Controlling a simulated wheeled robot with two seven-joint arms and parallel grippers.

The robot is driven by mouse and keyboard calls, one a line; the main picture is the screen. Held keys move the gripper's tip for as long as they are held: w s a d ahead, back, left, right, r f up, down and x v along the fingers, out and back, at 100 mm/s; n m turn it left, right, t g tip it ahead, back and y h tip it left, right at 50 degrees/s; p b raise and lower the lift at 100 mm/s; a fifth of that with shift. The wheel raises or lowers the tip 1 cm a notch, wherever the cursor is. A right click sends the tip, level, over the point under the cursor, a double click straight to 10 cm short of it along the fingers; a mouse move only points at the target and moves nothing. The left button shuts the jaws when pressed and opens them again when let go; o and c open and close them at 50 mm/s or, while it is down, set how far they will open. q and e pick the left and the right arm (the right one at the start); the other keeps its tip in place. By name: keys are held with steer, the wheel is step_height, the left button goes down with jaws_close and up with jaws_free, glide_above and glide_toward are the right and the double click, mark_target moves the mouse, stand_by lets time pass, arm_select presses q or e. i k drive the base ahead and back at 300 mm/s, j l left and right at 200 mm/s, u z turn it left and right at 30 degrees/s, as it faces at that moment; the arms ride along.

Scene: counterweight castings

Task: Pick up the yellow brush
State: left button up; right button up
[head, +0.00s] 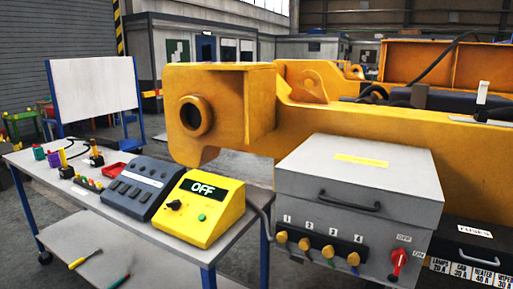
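A small upright yellow piece (62,157) stands among little items at the left end of the table; it is too small to tell whether it is a brush. A yellow-handled tool (78,263) with a thin shaft lies on the lower shelf and looks more like a screwdriver. Neither of my grippers is in view.
The table (108,211) also holds a red tray (118,171), a dark grey control box (140,187) and a yellow box marked OFF (203,208). A green-handled tool (122,281) lies on the lower shelf. A grey switch box (360,190) and large yellow casting (225,105) fill the right.

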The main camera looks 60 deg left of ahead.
mark_target(62, 152)
steer(key=u, duration=4.05)
steer(key=i+u, duration=0.1)
steer(key=i, duration=2.65)
